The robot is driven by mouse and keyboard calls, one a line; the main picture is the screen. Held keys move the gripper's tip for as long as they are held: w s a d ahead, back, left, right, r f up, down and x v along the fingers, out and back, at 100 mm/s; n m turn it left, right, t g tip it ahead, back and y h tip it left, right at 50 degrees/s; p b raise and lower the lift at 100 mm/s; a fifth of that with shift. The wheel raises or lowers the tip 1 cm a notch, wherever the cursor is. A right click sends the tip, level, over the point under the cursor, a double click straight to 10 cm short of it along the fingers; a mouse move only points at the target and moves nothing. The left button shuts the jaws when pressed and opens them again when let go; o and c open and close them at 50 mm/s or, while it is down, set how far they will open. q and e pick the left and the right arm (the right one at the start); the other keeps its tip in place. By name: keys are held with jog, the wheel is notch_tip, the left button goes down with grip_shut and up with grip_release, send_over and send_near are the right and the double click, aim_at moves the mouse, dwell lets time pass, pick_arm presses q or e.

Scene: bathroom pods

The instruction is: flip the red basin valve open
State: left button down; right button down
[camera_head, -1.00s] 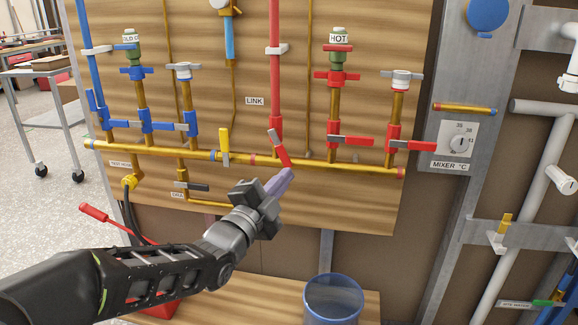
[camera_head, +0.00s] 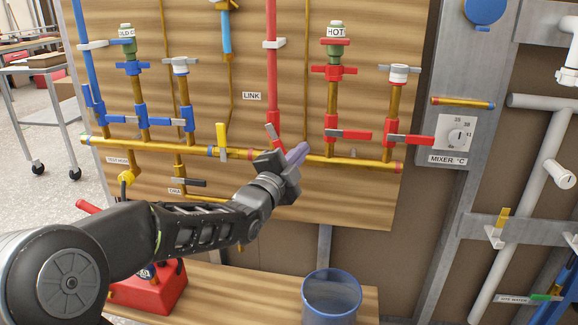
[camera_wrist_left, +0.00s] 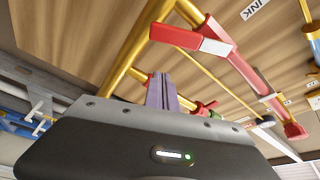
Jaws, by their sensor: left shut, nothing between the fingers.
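My left gripper (camera_head: 297,154) is shut and empty, its purple fingers in front of the brass manifold pipe at the foot of the central red pipe (camera_head: 271,65). They also show in the left wrist view (camera_wrist_left: 163,92). A red valve lever with a pale grey end (camera_head: 272,131) is partly hidden behind the gripper. In the left wrist view a red lever with a pale section (camera_wrist_left: 190,38) lies above the fingers, seemingly apart from them. Two more red levers (camera_head: 357,135) (camera_head: 410,140) stick out to the right. No basin label is readable. My right gripper is out of view.
A yellow lever (camera_head: 222,140) stands just left of the gripper. Blue valves (camera_head: 145,118) are at the left. The mixer dial (camera_head: 457,138) is at the right. A blue-rimmed bin (camera_head: 332,296) and a red toolbox (camera_head: 152,290) are below.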

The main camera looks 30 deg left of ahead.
aim_at(277, 144)
pick_arm(q)
jog(key=shift+s+a+f+b, duration=0.1)
jog(key=shift+a+f, duration=0.15)
jog(key=shift+a, duration=0.35)
jog(key=shift+a+f+b, duration=0.1)
jog(key=shift+a+f, duration=0.15)
jog(key=shift+a, duration=0.3)
jog(key=shift+s+a+f+b, duration=0.1)
jog(key=shift+a+f, duration=0.15)
jog(key=shift+a, duration=0.35)
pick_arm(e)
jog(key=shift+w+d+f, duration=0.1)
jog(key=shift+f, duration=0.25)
